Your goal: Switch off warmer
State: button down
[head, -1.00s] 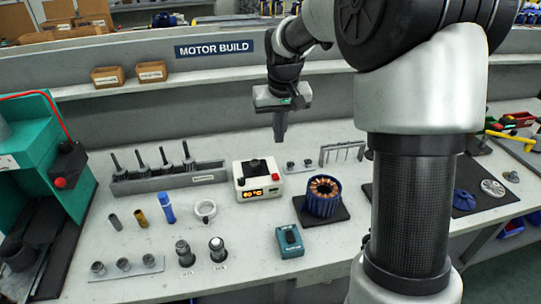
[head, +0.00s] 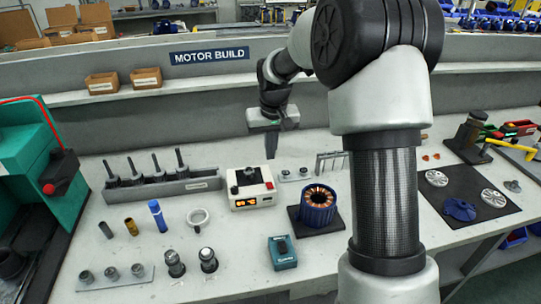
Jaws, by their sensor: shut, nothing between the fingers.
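The warmer appears to be the small white box (head: 252,188) with a lit orange display (head: 245,202) on its front and a dark post and red part on top. It stands in the middle of the bench. A small dark switch shows at the right of its front, but its position is too small to tell. My gripper (head: 271,152) is shut and empty, pointing down, in the air above the back right of the box. It does not appear to touch the box.
A blue motor stator (head: 318,203) on a black mat stands right of the box. A teal meter (head: 282,252) lies in front. A rack of dark pins (head: 165,187) is behind left.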

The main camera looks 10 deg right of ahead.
send_over(270, 187)
jog(key=x, duration=0.3)
jog(key=s+x, duration=0.1)
jog(key=x, duration=0.5)
jog(key=shift+s+f, duration=0.3)
jog(key=shift+f, duration=0.25)
jog(key=shift+s+f, duration=0.15)
jog(key=shift+f, duration=0.55)
jog(key=shift+b, duration=0.3)
jog(key=f+b, duration=0.1)
jog(key=b, duration=0.1)
jog(key=f+t+b, duration=0.1)
jog(key=b, duration=0.1)
jog(key=shift+s, duration=0.3)
jog(key=shift+r+p, duration=0.45)
jog(key=shift+r, duration=0.25)
jog(key=shift+w+f, duration=0.1)
jog(key=shift+w+r, duration=0.2)
jog(key=shift+w, duration=0.55)
